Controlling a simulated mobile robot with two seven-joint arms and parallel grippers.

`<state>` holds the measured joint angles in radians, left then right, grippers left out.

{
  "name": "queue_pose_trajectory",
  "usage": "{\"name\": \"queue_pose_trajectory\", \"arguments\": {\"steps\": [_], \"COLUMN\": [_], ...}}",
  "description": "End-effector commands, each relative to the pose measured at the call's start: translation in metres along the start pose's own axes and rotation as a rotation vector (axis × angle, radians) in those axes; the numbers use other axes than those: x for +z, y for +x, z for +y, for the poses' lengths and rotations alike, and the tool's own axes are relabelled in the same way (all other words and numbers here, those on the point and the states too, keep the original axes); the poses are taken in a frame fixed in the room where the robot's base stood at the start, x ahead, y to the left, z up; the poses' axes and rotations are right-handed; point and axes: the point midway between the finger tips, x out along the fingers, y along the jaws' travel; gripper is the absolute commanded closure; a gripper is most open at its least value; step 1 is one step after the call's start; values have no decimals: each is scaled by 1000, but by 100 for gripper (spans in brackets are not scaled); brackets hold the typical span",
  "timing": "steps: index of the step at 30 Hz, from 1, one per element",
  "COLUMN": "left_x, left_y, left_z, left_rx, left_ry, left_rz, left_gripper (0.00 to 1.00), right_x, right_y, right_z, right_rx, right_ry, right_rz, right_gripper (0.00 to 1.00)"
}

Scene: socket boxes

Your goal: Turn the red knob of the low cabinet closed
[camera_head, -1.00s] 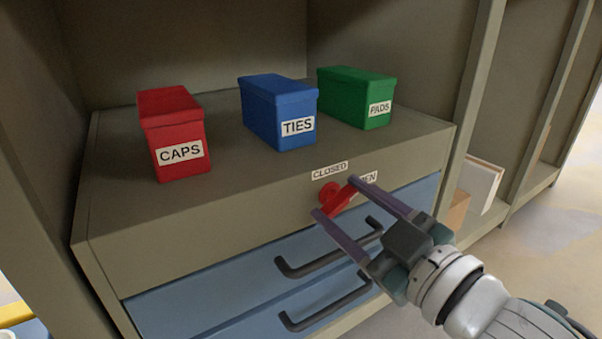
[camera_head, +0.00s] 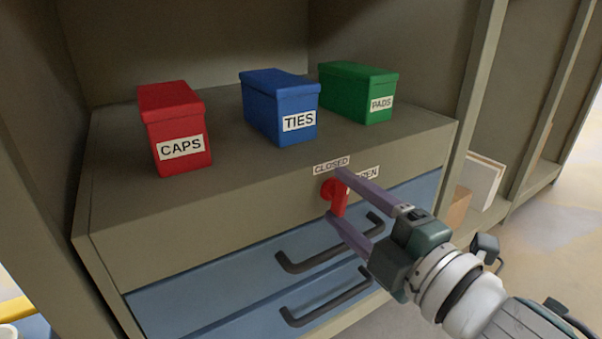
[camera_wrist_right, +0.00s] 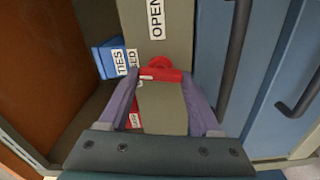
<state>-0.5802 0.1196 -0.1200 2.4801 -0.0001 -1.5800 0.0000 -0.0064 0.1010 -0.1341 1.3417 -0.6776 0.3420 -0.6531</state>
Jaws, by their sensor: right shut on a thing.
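The red knob (camera_head: 334,194) is on the front of the low cabinet (camera_head: 230,235), just below the CLOSED label (camera_head: 331,165). The OPEN label (camera_head: 368,173) is right of it, partly hidden by a finger. My right gripper (camera_head: 337,195) reaches in from the lower right and is shut on the knob, one finger above and one below its bar. The bar stands nearly upright in the head view. In the right wrist view the knob (camera_wrist_right: 160,72) shows between the fingertips. My left gripper is in neither view.
Red CAPS (camera_head: 178,130), blue TIES (camera_head: 280,108) and green PADS (camera_head: 357,92) boxes stand on the cabinet top. Blue drawers with dark handles (camera_head: 330,244) lie just below the knob, close to the lower finger. Shelf uprights stand at the right.

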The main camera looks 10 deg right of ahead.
Motion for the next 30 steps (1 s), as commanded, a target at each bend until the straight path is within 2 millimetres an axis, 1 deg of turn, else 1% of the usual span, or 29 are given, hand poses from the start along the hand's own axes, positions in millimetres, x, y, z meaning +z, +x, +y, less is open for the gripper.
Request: {"name": "queue_pose_trajectory", "arguments": {"steps": [6, 11, 27, 28, 30], "left_x": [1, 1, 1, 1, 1], "left_y": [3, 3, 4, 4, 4], "left_z": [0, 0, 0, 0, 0], "left_rx": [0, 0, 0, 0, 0], "left_ry": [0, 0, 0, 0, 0], "left_rz": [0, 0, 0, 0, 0], "left_gripper": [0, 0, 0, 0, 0], "right_x": [0, 0, 0, 0, 0], "right_y": [0, 0, 0, 0, 0], "right_z": [-2, -2, -1, -1, -1], "right_rx": [-1, -2, -2, -2, -1], "right_ry": [-112, -160, -187, -187, -186], "right_rz": [-1, -1, -1, -1, -1], "right_gripper": [91, 91, 91, 34, 26]}}
